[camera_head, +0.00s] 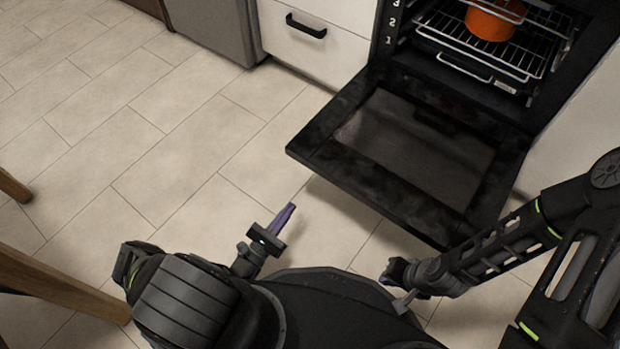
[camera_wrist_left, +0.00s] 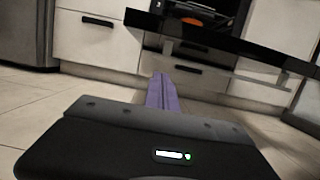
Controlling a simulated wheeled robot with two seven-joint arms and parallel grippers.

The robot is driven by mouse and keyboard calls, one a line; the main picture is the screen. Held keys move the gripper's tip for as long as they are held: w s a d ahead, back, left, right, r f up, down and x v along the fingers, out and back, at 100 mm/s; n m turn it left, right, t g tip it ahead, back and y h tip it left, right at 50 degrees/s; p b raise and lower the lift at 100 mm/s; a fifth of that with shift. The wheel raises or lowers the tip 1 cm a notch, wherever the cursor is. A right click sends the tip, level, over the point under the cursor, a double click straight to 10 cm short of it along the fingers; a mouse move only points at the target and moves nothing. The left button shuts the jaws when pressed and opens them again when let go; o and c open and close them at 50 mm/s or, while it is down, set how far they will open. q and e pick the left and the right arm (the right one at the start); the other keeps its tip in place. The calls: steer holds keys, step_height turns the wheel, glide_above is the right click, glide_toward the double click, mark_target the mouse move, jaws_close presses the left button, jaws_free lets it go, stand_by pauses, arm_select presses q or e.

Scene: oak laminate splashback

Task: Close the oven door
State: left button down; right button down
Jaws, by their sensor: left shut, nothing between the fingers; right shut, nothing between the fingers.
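The oven door (camera_head: 413,148) is black with a dark glass pane and hangs wide open, folded down about level in front of the oven (camera_head: 480,50). In the left wrist view the door (camera_wrist_left: 230,45) shows edge-on, with a bar handle (camera_wrist_left: 240,75) beneath it. My left gripper (camera_head: 288,212) is shut and empty, with purple fingers, left of and nearer than the door, not touching it. Its fingers (camera_wrist_left: 161,95) point toward the cabinet fronts, below the door. My right gripper (camera_head: 397,275) is shut and empty near my base, in front of the door's near edge.
An orange pot (camera_head: 494,20) stands on a wire rack inside the oven. A white drawer front (camera_head: 315,40) with a black handle and a grey appliance (camera_head: 212,28) are left of the oven. Wooden legs (camera_head: 60,280) stand at the left. The tiled floor left of the door is clear.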

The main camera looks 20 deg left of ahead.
arm_select(q)
steer(key=w+d+r+b, duration=0.1)
steer(key=w+d+r, duration=0.2)
steer(key=w+r, duration=0.3)
steer(key=w, duration=0.3)
steer(key=shift+r, duration=0.25)
steer(key=shift+w+d+r, duration=0.1)
stand_by(0.4)
